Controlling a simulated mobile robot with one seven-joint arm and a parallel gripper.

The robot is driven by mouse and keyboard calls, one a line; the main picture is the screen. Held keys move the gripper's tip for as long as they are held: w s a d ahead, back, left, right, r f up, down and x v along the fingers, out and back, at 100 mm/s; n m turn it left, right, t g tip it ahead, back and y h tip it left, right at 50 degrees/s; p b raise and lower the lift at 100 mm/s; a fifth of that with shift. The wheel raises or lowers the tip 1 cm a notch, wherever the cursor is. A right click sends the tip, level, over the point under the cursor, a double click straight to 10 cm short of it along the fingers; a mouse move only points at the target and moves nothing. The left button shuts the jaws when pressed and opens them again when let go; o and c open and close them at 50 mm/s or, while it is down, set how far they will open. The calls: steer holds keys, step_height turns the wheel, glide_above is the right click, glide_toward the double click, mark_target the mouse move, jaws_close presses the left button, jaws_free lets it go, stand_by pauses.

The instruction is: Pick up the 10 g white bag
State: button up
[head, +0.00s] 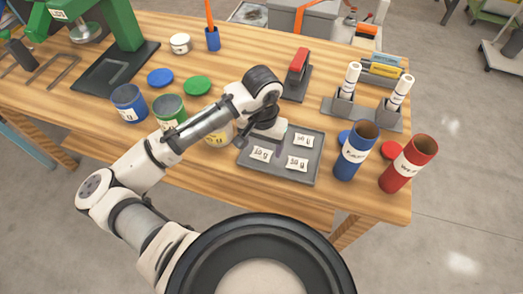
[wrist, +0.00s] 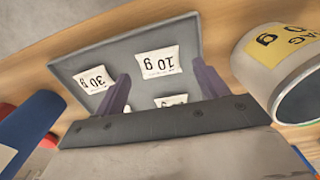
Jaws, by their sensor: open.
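The 10 g white bag (wrist: 158,62) lies flat in a grey tray, label readable in the wrist view. In the head view a white bag (head: 262,153) at the tray's left appears to be the same one. My gripper (wrist: 160,72) is open and empty above the tray, its two dark fingers apart on either side of the 10 g bag in the picture. I cannot tell the height of the fingertips over it. In the head view my gripper (head: 262,142) hides the tray's far left part.
The tray (head: 276,174) also holds a 30 g bag (wrist: 95,79), another bag (head: 303,140) and a partly hidden bag (wrist: 170,101). A yellow-labelled can (wrist: 275,75) stands close beside the tray. Blue (head: 356,152) and red (head: 408,163) tubes stand to the right.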

steer(key=shift+f, duration=0.9)
steer(key=shift+c, duration=0.4)
steer(key=c, duration=1)
steer(key=shift+o, duration=0.2)
steer(key=shift+r, duration=0.1)
